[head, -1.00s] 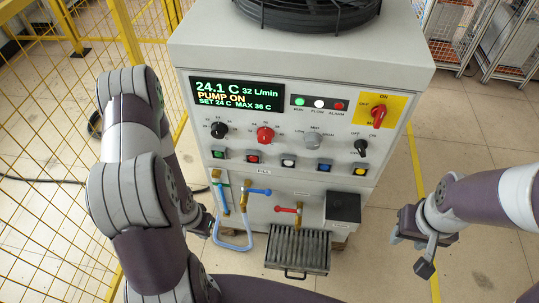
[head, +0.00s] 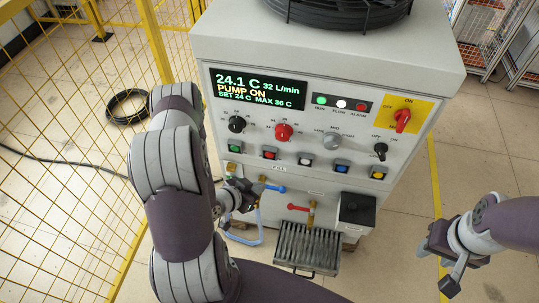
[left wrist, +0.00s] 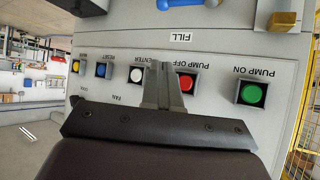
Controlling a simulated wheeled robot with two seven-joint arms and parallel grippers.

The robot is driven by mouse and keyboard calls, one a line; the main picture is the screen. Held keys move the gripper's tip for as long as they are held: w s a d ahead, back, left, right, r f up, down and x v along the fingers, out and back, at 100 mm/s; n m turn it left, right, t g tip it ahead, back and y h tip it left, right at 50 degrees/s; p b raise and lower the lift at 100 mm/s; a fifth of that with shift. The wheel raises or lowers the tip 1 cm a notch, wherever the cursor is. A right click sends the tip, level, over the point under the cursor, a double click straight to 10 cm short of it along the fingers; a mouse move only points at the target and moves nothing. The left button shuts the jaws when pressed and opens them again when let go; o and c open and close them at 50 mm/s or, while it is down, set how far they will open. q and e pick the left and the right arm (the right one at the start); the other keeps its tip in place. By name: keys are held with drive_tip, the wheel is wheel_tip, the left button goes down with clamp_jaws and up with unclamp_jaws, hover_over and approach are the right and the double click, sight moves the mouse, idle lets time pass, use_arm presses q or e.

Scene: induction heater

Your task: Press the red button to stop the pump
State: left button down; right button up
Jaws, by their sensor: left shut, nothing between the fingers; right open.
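The red button (head: 269,153) is in the button row on the cabinet's front panel. In the left wrist view, the red button (left wrist: 188,82), labelled PUMP OFF, is partly hidden by my left fingers. The display (head: 257,88) reads PUMP ON. My left gripper (head: 250,189) is shut and empty, in front of the panel just below the button row. In the left wrist view the left gripper (left wrist: 163,68) overlaps the red button's side toward the white button; I cannot tell whether it touches. My right gripper (head: 444,262) is open and empty, right of the cabinet.
The green button (head: 234,147) and white button (head: 305,159) flank the red one. Blue (head: 341,166) and yellow (head: 378,173) buttons are further right. Below are a blue-handled valve (head: 276,188) and a red-handled valve (head: 298,208). A yellow mesh fence (head: 70,180) stands at left.

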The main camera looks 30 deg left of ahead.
sight(270, 154)
use_arm(q)
drive_tip(key=w+a+b, duration=0.1)
drive_tip(key=w+a, duration=0.1)
drive_tip(key=w, duration=0.6)
drive_tip(key=shift+w, duration=0.2)
idle(1.8)
drive_tip(key=shift+w+a, duration=0.1)
drive_tip(key=shift+w, duration=0.2)
drive_tip(key=shift+w+a+b, duration=0.15)
drive_tip(key=shift+w+b, duration=0.15)
drive_tip(key=shift+w, duration=0.2)
idle(0.8)
drive_tip(key=shift+s+r, duration=0.1)
drive_tip(key=shift+s+d, duration=0.25)
drive_tip(key=shift+s, duration=0.5)
